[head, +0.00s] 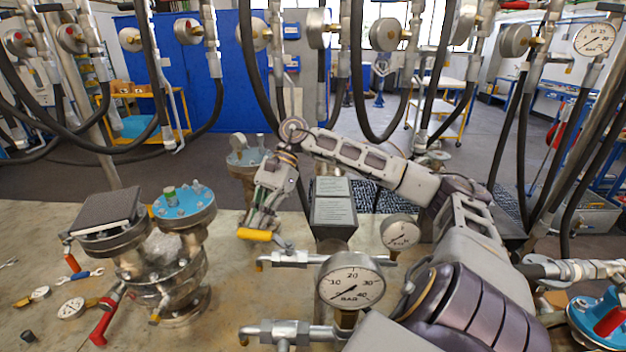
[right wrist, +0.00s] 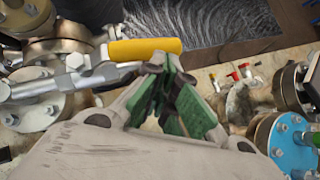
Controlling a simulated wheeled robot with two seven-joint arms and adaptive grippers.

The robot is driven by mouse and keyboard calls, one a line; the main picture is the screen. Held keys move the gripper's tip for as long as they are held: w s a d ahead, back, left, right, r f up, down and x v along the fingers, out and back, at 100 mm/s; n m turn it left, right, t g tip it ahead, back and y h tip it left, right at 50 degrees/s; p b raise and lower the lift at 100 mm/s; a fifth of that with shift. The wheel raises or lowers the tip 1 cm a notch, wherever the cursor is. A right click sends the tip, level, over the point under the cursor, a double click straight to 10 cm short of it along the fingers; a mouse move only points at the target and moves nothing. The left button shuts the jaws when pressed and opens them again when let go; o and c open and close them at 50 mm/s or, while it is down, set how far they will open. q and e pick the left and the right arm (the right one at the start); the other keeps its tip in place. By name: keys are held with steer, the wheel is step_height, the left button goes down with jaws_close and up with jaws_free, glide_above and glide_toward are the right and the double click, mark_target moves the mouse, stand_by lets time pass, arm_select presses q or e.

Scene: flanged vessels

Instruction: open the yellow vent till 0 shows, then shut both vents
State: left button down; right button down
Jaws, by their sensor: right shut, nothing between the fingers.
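The yellow vent handle (head: 254,234) is in the middle of the head view, on a steel valve that runs toward the large gauge. In the right wrist view the yellow handle (right wrist: 145,48) lies crosswise just beyond my fingertips. My right gripper (head: 262,217) points down right by the handle. Its green-padded fingers (right wrist: 170,98) are shut and empty; I cannot tell whether they touch the handle. The large BAR gauge (head: 350,281) has its needle at lower left, near the low end; the exact reading is unclear. A second gauge (head: 401,232) stands behind it. My left gripper is out of view.
A flanged vessel (head: 165,275) with a blue-topped flange (head: 184,203) and red-handled valves (head: 104,325) stands at left. Black hoses hang across the back.

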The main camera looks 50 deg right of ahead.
steer(key=shift+a, duration=0.35)
stand_by(0.3)
steer(key=v, duration=0.7)
steer(key=shift+d+r, duration=0.2)
steer(key=shift+r, duration=0.05)
stand_by(0.3)
steer(key=c, duration=2.2)
jaws_free()
stand_by(0.3)
steer(key=o, duration=0.9)
steer(key=shift+s+a+f, duration=0.1)
